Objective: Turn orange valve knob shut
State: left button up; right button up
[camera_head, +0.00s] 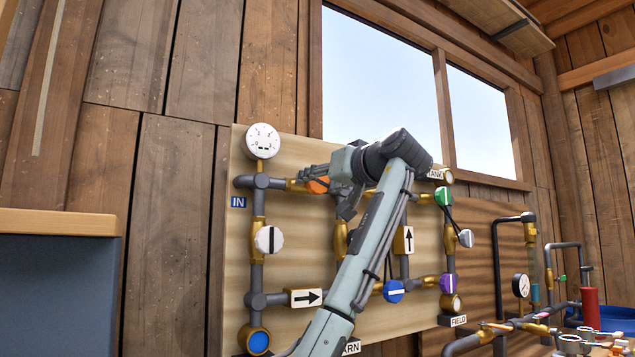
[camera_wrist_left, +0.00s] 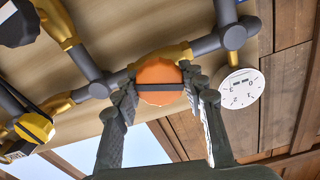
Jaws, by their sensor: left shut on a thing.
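The orange valve knob (camera_head: 316,185) sits on the top pipe of the board, right of the white gauge. In the left wrist view the orange knob (camera_wrist_left: 160,80) is round with a dark bar across its face, between the two fingers. My left gripper (camera_head: 325,181) reaches it from the right and is shut on it; the gripper also shows in the left wrist view (camera_wrist_left: 163,98). The fingers partly cover the knob in the head view. My right gripper is not in view.
The pipe board (camera_head: 285,150) also carries a white gauge (camera_head: 262,141), a white knob (camera_head: 269,240), a blue knob (camera_head: 393,291), a green knob (camera_head: 443,196) and a purple knob (camera_head: 447,284). A blue cabinet (camera_head: 60,290) stands at the left.

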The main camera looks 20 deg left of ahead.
pick_arm(q)
jog(key=m, duration=1.3)
jog(key=shift+f, duration=0.1)
jog(key=shift+m, duration=0.5)
jog(key=o, duration=1.2)
jog(key=shift+d, duration=0.1)
jog(key=v, duration=1.2)
